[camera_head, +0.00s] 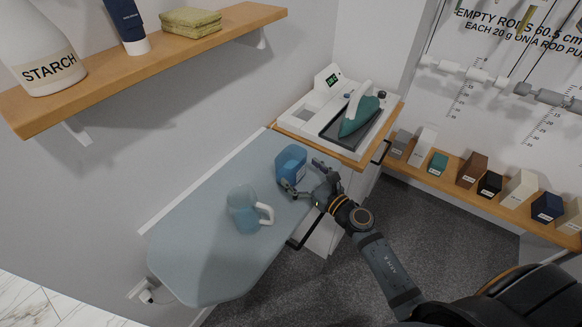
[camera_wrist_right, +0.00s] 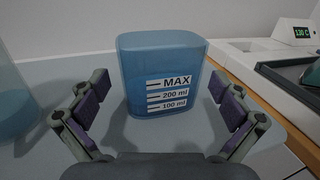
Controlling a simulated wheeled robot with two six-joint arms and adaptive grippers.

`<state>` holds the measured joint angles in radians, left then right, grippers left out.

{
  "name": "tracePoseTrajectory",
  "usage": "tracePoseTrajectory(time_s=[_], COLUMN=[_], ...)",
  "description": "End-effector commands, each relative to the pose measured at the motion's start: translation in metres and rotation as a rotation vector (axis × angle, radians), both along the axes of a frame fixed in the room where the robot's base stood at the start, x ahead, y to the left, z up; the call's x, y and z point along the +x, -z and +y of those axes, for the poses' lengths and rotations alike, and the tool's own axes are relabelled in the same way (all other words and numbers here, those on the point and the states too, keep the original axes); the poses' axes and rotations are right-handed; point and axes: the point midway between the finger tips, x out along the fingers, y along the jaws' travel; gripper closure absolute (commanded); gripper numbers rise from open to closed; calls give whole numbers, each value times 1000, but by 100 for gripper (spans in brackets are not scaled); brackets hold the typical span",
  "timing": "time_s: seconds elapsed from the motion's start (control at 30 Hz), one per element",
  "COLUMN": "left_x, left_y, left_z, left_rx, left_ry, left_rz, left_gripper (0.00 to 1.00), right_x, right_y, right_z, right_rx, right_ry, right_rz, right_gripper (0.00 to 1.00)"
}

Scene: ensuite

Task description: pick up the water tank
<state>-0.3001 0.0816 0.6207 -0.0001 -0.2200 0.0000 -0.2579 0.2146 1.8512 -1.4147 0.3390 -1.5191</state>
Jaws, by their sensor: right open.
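The water tank (camera_head: 291,164) is a blue translucent box standing upright on the grey-blue ironing board (camera_head: 200,262), towards its right end. In the right wrist view the tank (camera_wrist_right: 160,62) is straight ahead, with a white label reading MAX, 200 ml and 100 ml. My right gripper (camera_head: 306,177) is at the near side of the tank. In the wrist view the gripper (camera_wrist_right: 162,98) is open, one finger on each side of the tank, with gaps between the pads and its walls. My left gripper is not in view.
A translucent jug (camera_head: 243,209) with a white handle stands left of the tank; its edge shows in the wrist view (camera_wrist_right: 14,95). A teal iron (camera_head: 359,112) rests on a white station (camera_head: 322,92) behind right. A wooden shelf (camera_head: 150,58) overhangs the back left.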

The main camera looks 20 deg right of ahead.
Motion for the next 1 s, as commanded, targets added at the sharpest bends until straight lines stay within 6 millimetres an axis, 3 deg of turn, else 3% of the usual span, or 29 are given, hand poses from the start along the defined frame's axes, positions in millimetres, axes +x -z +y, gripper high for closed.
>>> tracePoseTrajectory(time_s=[0.3, 0.57, 0.9, 1.0], left_x=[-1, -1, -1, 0], left_y=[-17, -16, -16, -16], left_z=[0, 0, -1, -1], left_rx=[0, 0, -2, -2], left_ry=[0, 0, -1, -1], left_rz=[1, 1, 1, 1], left_gripper=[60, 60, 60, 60], right_x=[44, 46, 46, 46], right_y=[-1, 1, 1, 0], right_z=[17, 19, 18, 18], right_rx=[4, 3, 2, 3], right_ry=[0, 0, 0, 0], right_rz=[-1, -1, 0, -1], right_gripper=[0, 1, 48, 56])
